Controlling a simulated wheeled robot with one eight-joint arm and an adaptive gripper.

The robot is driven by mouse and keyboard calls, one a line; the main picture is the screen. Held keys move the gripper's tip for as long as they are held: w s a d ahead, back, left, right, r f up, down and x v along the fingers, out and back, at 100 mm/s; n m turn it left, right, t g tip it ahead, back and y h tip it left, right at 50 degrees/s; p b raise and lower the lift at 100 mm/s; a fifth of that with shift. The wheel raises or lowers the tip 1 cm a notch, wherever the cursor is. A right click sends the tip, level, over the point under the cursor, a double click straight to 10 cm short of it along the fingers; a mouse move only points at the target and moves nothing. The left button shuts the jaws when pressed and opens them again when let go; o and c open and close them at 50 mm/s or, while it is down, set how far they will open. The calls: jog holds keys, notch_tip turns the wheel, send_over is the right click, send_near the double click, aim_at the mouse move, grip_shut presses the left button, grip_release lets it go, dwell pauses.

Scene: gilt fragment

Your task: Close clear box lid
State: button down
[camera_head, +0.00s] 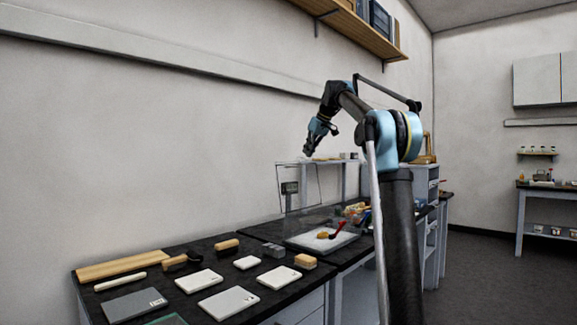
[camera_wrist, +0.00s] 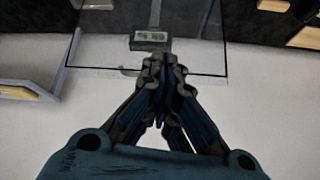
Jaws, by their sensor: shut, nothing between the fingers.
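The clear box (camera_head: 300,222) stands on the dark bench in the head view, around a white tray with a few small things. Its see-through lid (camera_head: 304,187), with thin dark edges, stands raised and steeply tilted at the back. In the wrist view the lid (camera_wrist: 195,50) is a clear pane with a dark edge line across the upper part. My gripper (camera_head: 307,153) is shut and empty, near the lid's upper edge in the head view. In the wrist view the closed fingertips (camera_wrist: 162,62) overlap the pane's edge; I cannot tell whether they touch it.
A small display unit (camera_head: 289,187) shows through the lid; its screen also shows in the wrist view (camera_wrist: 150,38). White plates (camera_head: 228,302), brushes and wooden blocks lie on the near bench (camera_head: 180,257). A wooden shelf (camera_head: 352,28) hangs above. Open air surrounds the gripper.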

jog(key=w+a+r+n+y, duration=0.1)
jog(key=w+a+r+n, duration=0.1)
jog(key=w+a, duration=0.65)
jog(key=w+a+f, duration=0.1)
jog(key=w+f, duration=0.2)
jog(key=f, duration=0.4)
jog(key=shift+w+a+f, duration=0.2)
jog(key=shift+f, duration=0.1)
dwell(0.6)
